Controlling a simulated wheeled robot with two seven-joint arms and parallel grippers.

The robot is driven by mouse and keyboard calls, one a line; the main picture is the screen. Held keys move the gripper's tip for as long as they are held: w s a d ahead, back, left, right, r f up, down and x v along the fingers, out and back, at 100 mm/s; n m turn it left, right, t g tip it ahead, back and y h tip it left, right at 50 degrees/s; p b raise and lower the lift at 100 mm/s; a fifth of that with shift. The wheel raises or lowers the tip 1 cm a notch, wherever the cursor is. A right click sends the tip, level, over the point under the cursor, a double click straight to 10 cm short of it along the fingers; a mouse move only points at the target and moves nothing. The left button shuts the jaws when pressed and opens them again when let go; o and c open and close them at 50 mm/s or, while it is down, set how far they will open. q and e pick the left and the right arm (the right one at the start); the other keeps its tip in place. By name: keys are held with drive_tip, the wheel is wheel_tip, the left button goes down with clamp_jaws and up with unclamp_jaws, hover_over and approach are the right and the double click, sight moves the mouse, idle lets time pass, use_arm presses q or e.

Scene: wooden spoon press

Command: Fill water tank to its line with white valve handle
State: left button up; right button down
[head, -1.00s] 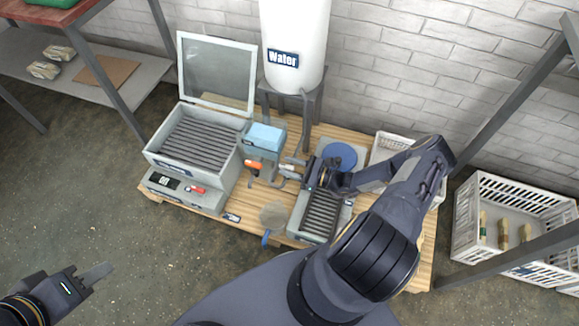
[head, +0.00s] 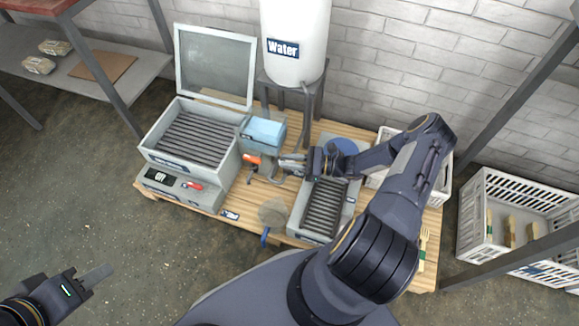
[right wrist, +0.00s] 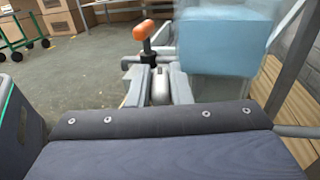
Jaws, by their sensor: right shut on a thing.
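The small tank (head: 265,131) with light blue water in it stands in the middle of the pallet. It also shows large and close in the right wrist view (right wrist: 222,35); its fill line cannot be made out. The big white vessel labelled "Water" (head: 298,25) stands behind it on a dark stand. My right gripper (head: 290,164) is just in front of the small tank. In the right wrist view its fingers are shut on the white valve handle (right wrist: 160,87), mostly hidden between them. My left gripper (head: 93,277) is low at the left, away from everything; its jaw gap is not clear.
An orange-handled valve (right wrist: 144,32) stands close to the right gripper. The grey box with ribbed plate and raised lid (head: 190,135) is left of the tank. A ribbed tray (head: 326,205) lies under my right arm. White crates (head: 478,215) are at the right. The left floor is clear.

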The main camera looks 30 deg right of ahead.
drive_tip(key=n+g+b, duration=0.1)
drive_tip(key=n+g+y+b, duration=0.1)
drive_tip(key=shift+w+f+g+y, duration=0.15)
drive_tip(key=shift+f+g+y, duration=0.15)
drive_tip(key=shift+f, duration=0.1)
drive_tip(key=shift+d+r+n+g+y+b, duration=0.1)
drive_tip(key=shift+r+n+g+y+b, duration=0.25)
drive_tip(key=shift+g+b, duration=0.25)
use_arm(q)
wheel_tip(320, 180, down, 5)
drive_tip(key=shift+r, duration=0.2)
use_arm(e)
drive_tip(key=c, duration=1.3)
unclamp_jaws()
use_arm(q)
drive_tip(key=shift+r+p, duration=0.65)
drive_tip(key=shift+p, duration=0.1)
use_arm(e)
drive_tip(key=shift+v, duration=3.9)
